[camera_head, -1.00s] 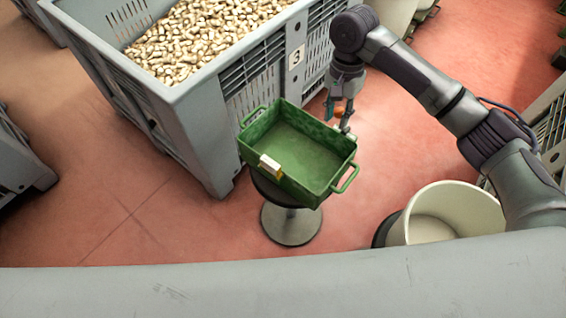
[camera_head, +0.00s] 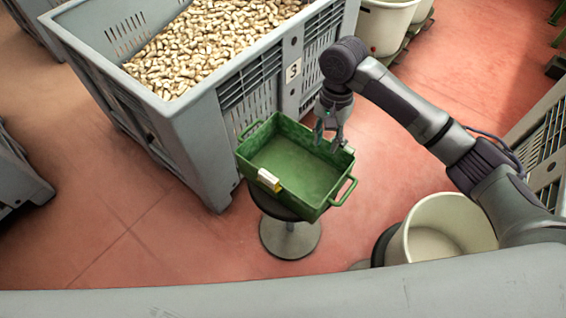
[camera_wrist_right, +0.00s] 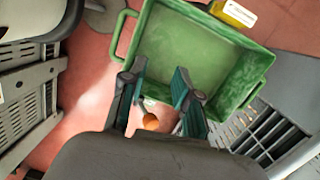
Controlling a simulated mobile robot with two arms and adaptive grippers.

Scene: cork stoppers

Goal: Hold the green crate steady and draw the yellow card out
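The green crate (camera_head: 297,205) rests on a round stool. It also shows in the right wrist view (camera_wrist_right: 200,50). The yellow card (camera_head: 278,187) sits with a white label at the crate's front-left wall. It shows at the upper right of the right wrist view (camera_wrist_right: 228,17). My right gripper (camera_head: 329,144) is at the crate's far right side, over the rim. Its fingers (camera_wrist_right: 161,73) stand apart in the right wrist view, overlapping the rim in the picture. I cannot tell whether they touch it. My left gripper is not in view.
A large grey bin (camera_head: 185,125) full of corks stands close behind and left of the crate. A cream bucket (camera_head: 440,232) stands to the right. A small orange thing (camera_wrist_right: 151,121) shows below the fingers.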

